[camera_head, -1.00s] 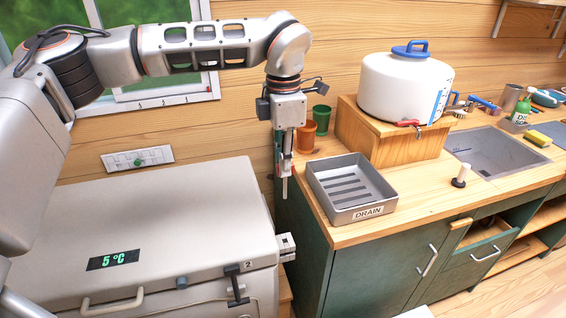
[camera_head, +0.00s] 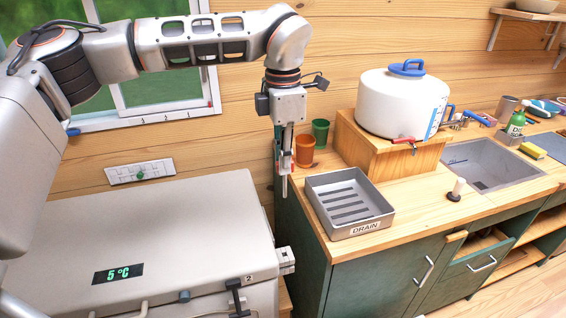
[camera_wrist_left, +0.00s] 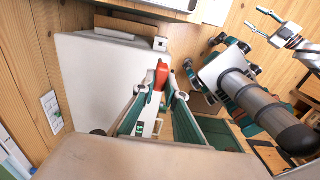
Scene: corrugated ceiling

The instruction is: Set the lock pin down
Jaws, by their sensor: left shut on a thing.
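My left gripper (camera_head: 285,160) points down between the grey chest and the counter, shut on the lock pin (camera_head: 284,187). The pin shows a red part at the fingers and a thin pale shaft hanging below them. In the left wrist view the red part of the pin (camera_wrist_left: 161,75) sits between the left fingertips (camera_wrist_left: 162,92). The pin hangs in the air near the left side of the drain tray (camera_head: 376,231). My right gripper (camera_wrist_left: 258,20) shows small at the top right of the left wrist view, its fingers apart and empty.
The grey chest (camera_head: 190,230) with a 5 °C display fills the lower left. Orange (camera_head: 305,150) and green cups (camera_head: 320,133) stand behind the tray. A white tank (camera_head: 400,103) on a wooden box, a pale peg (camera_head: 457,188) and a sink (camera_head: 482,165) are to the right.

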